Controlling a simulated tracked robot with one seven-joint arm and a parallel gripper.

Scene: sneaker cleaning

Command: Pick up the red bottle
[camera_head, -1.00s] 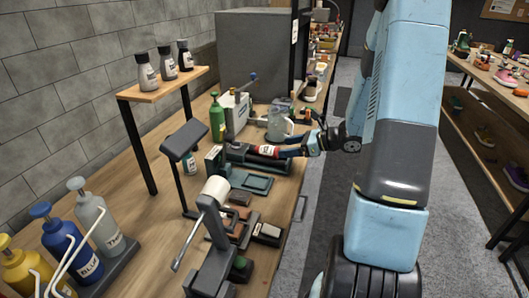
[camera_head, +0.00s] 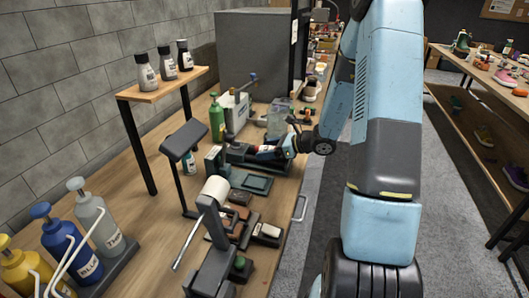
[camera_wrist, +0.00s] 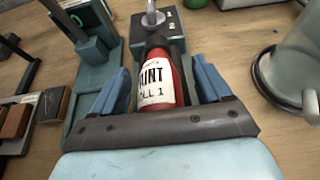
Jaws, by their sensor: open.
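The red bottle (camera_wrist: 160,80) has a white label and a dark cap, and lies between the two fingers of my gripper (camera_wrist: 160,90) in the wrist view. The blue fingers stand apart on either side of it, with a gap showing at the right finger. In the head view the bottle (camera_head: 267,150) shows only as a small red and white patch by the green-grey device on the bench. My gripper (camera_head: 278,149) reaches over it from the right and hides part of it.
A green bottle (camera_head: 217,118) and a grey-white machine (camera_head: 236,112) stand behind. Brushes (camera_head: 238,212) and a roller stand (camera_head: 215,190) are nearer on the wooden bench.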

